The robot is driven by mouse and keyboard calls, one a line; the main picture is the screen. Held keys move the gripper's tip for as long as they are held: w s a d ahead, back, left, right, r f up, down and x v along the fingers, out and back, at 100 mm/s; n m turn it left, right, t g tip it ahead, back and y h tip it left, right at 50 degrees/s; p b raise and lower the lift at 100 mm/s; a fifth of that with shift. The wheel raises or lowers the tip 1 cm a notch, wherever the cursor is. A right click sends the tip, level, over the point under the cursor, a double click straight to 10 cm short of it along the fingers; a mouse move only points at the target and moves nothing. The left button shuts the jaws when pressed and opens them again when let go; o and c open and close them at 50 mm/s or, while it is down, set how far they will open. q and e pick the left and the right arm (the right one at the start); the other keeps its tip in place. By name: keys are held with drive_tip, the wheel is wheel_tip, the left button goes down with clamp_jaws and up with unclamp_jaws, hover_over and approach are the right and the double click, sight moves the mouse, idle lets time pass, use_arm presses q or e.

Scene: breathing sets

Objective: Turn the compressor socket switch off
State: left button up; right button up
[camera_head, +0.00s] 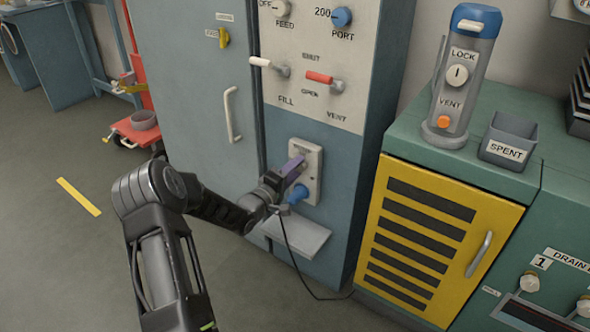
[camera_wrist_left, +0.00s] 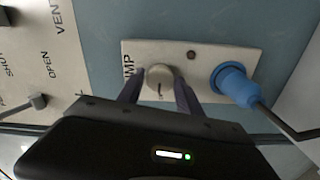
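The compressor socket is a pale plate (camera_head: 313,188) low on the blue-grey cabinet front, with a blue plug (camera_head: 298,194) in its lower part. In the left wrist view the plate (camera_wrist_left: 225,56) carries a round grey switch knob (camera_wrist_left: 160,76) beside lettering ending in "MP", and the blue plug (camera_wrist_left: 232,82) with its cable. My left gripper (camera_head: 297,165) is at the plate. In the wrist view its two fingers (camera_wrist_left: 159,86) stand on either side of the knob; I cannot tell whether they press on it. My right gripper is not in view.
Above the socket are a red-handled lever (camera_head: 320,77) and a white-handled lever (camera_head: 262,62). A small grey shelf (camera_head: 298,236) juts out below, with a dark cable hanging past it. To the right stand a yellow louvred door (camera_head: 440,215) and a SPENT bin (camera_head: 509,140).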

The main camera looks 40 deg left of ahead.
use_arm(q)
drive_tip(key=o, duration=0.3)
drive_tip(key=s+p, duration=0.1)
drive_tip(key=s, duration=0.6)
drive_tip(key=shift+s, duration=0.4)
drive_tip(key=shift+d, duration=0.1)
